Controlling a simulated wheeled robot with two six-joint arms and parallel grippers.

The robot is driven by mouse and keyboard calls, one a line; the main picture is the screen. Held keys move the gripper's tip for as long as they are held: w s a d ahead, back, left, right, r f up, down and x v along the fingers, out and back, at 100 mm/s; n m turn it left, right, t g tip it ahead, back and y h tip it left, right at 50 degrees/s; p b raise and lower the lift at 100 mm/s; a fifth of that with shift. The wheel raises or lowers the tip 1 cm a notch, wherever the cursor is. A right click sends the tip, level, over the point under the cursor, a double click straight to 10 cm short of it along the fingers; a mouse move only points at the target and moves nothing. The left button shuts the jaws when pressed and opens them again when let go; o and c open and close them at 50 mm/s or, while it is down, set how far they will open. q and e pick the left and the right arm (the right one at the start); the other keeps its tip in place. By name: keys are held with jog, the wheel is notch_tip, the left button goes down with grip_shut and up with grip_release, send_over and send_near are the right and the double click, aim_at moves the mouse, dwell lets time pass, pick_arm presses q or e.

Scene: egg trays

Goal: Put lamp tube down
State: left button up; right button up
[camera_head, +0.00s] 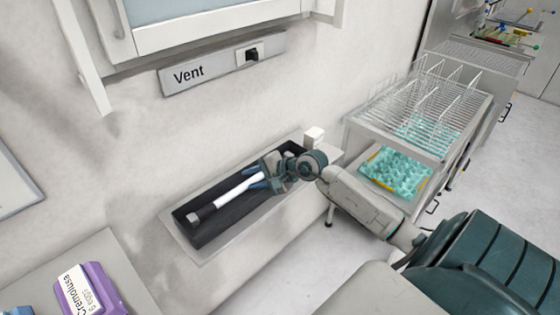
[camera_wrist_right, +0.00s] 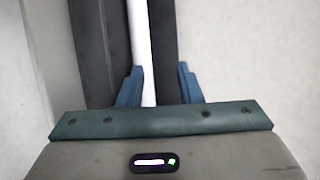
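The white lamp tube (camera_head: 232,192) lies in a long dark box (camera_head: 211,229) by the wall in the head view. Its near-left end shows a grey cap; its far part is hidden by my right gripper. My right gripper (camera_head: 262,176) is over the box, around the tube. In the right wrist view, the tube (camera_wrist_right: 141,45) runs between the blue fingers of the gripper (camera_wrist_right: 160,84). The left finger is close against the tube, while a gap shows between the tube and the right finger. The fingers are apart. My left gripper is not in view.
The dark box sits on a pale ledge (camera_head: 204,252). A wire rack (camera_head: 420,105) and a cyan egg tray (camera_head: 395,172) stand at the right. A purple egg carton (camera_head: 100,288) is at the lower left. A "Vent" panel (camera_head: 215,68) is on the wall above.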

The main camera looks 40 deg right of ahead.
jog(key=b+v, duration=0.1)
jog(key=v, duration=0.3)
jog(key=shift+s+d, duration=0.2)
jog(key=shift+d, duration=0.05)
jog(key=p+v, duration=0.2)
jog(key=v, duration=0.5)
jog(key=shift+r+p, duration=0.3)
jog(key=shift+r, duration=0.05)
jog(key=shift+s, duration=0.15)
